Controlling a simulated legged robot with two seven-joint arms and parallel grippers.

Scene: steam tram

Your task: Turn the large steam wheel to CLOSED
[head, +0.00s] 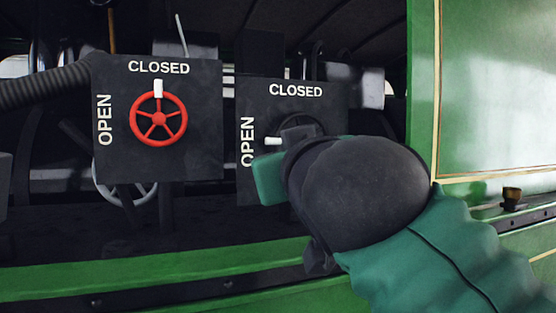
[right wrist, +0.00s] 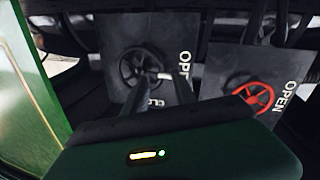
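A black wheel (head: 302,131) is mounted on the right dark panel (head: 335,96), with CLOSED along its top and OPEN at its left. Its white marker (head: 272,141) points left to OPEN. My right forearm and hand cover the wheel's lower right in the head view. In the right wrist view, the black wheel (right wrist: 128,66) looks larger than the red one. My right gripper (right wrist: 160,80) is open, its two dark fingers apart in front of the wheel, with the white marker (right wrist: 158,75) seen between their tips. Contact cannot be told. My left gripper is out of view.
A red wheel (head: 175,122) on the left panel (head: 205,160) has its white marker up at CLOSED. A ribbed hose (head: 45,85) runs in at left. A green wall (head: 495,95) stands close at right, and a green ledge (head: 150,268) runs below.

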